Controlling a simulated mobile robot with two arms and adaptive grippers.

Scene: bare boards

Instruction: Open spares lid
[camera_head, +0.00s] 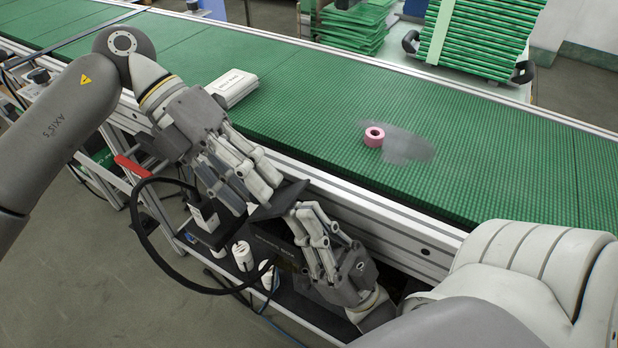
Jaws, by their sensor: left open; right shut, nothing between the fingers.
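A dark box (272,247) with faint lettering on its front sits low beside the conveyor, between my two hands; much of it is hidden by the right hand. A dark flat panel (279,201), which looks like its lid, stands tilted above the box between the two sets of fingers. My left gripper (250,192) is open, with its fingers beside the left end of the panel. My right gripper (308,222) is shut and empty, just right of the panel and over the box's right part. Whether either hand touches the panel I cannot tell.
The green conveyor (500,160) runs behind, with a raised metal rail. It carries a white box (233,86) and a pink ring (374,136) next to a grey patch. Green stacks (480,35) stand beyond.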

